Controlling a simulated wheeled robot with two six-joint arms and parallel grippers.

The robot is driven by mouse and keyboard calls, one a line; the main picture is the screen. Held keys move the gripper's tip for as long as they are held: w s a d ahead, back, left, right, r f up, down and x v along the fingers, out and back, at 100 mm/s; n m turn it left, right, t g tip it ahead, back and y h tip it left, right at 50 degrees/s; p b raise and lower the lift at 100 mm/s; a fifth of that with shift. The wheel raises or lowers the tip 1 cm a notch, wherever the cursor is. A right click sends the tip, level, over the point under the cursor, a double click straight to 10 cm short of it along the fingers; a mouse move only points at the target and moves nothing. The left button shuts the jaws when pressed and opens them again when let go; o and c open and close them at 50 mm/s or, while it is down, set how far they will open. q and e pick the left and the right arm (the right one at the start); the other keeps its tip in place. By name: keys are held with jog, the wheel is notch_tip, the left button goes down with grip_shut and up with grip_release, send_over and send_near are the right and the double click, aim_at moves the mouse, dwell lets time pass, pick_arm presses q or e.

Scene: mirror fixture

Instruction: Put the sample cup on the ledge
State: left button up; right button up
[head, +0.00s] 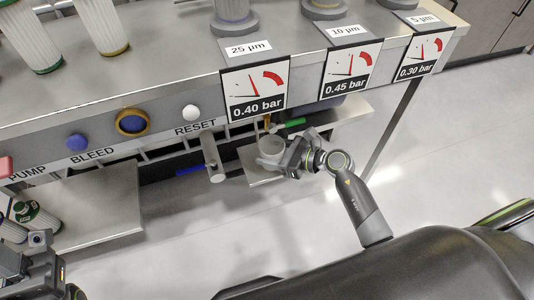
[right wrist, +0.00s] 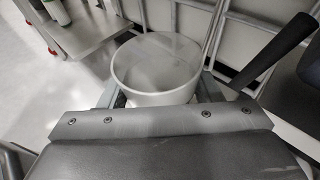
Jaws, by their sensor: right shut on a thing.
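The sample cup (head: 271,146) is a pale, open-topped cup below the gauge panels in the head view. It fills the middle of the right wrist view (right wrist: 155,75), upright or nearly so, and looks empty. My right gripper (head: 280,157) is shut on the cup, its fingers on either side. A small metal ledge (head: 262,180) shows under and beside the cup; I cannot tell whether the cup touches it. My left gripper (head: 40,262) is partly in view at the lower left, and its jaws are not clear.
A metal bench carries gauge panels (head: 255,90), a white reset knob (head: 191,112) and a blue bleed knob (head: 77,141). A grey handle (head: 212,160) hangs left of the cup. A black lever (right wrist: 285,45) stands right of it in the wrist view. A lower shelf (head: 95,205) is at left.

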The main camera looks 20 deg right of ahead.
jog(key=shift+w+a+f+b, duration=0.45)
jog(key=shift+a+f+b, duration=0.1)
jog(key=shift+f, duration=0.2)
jog(key=shift+f, duration=0.2)
jog(key=o, duration=0.9)
jog(key=shift+o, duration=0.2)
jog(key=shift+r, duration=0.1)
